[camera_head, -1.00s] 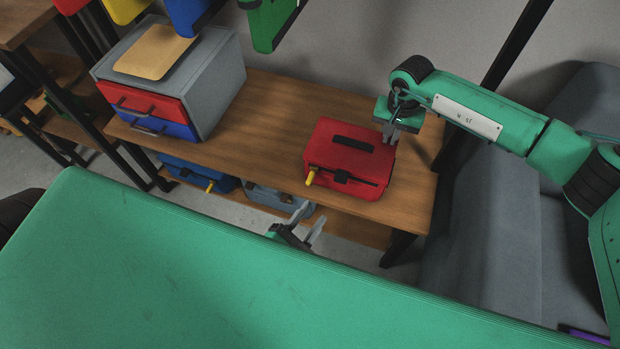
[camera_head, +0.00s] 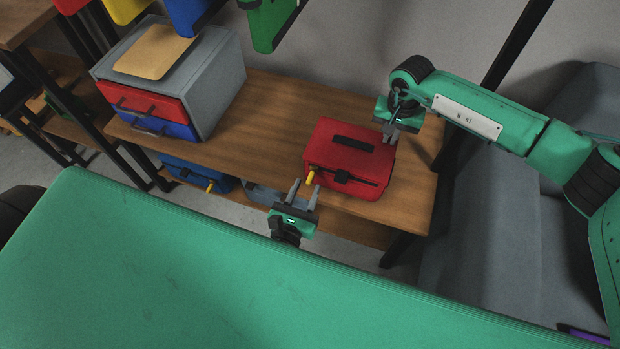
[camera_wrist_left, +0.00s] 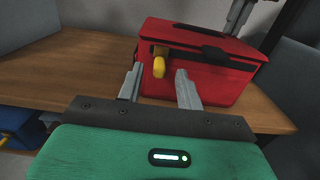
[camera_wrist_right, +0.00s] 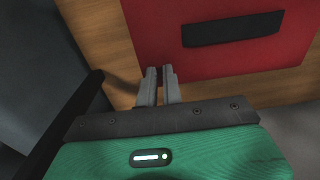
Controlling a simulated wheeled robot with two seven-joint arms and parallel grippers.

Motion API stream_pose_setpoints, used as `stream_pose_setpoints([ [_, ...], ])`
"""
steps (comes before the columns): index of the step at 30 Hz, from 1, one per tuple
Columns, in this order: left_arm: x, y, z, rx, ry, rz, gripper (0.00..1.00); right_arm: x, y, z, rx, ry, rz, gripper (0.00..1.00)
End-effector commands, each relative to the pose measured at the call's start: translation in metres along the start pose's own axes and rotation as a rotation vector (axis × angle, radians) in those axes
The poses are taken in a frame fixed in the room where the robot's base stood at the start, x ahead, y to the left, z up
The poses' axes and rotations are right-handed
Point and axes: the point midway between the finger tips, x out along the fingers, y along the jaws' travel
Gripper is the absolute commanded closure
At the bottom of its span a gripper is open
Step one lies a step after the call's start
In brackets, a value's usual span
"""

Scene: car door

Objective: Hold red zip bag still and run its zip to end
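The red zip bag (camera_head: 365,165) sits upright on the wooden bench. Its yellow zip pull (camera_head: 310,177) hangs at the near left corner; it also shows in the left wrist view (camera_wrist_left: 159,67). My left gripper (camera_head: 306,186) is open and empty in front of the bag's near left corner, its fingers pointing at the pull. In the left wrist view the pull appears between the two fingers, beyond their tips. My right gripper (camera_head: 388,138) is at the bag's far right edge. In the right wrist view its fingers (camera_wrist_right: 158,70) are nearly together on the red fabric, with a thin gap.
A grey drawer box (camera_head: 215,85) with red and blue fronts stands at the bench's left. The wooden bench top (camera_head: 265,125) is clear between box and bag. Blue and grey bags lie on the lower shelf. A green surface (camera_head: 180,270) fills the foreground.

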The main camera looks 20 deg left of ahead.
Motion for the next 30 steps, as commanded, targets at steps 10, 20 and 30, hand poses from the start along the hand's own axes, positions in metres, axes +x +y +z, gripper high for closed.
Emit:
stream_pose_setpoints([
  [10,0.035,0.0,-0.002,0.001,0.0,-0.001,0.64,0.013,0.002,0.006,-0.001,-0.013,0.008,0.93],
  [20,0.035,0.0,-0.002,0.001,0.0,-0.001,0.75,0.013,0.002,0.006,-0.001,-0.013,0.008,0.93],
  [30,0.035,-0.003,-0.002,0.0,0.0,-0.001,1.0,0.013,0.002,0.006,-0.001,-0.013,0.008,0.93],
])
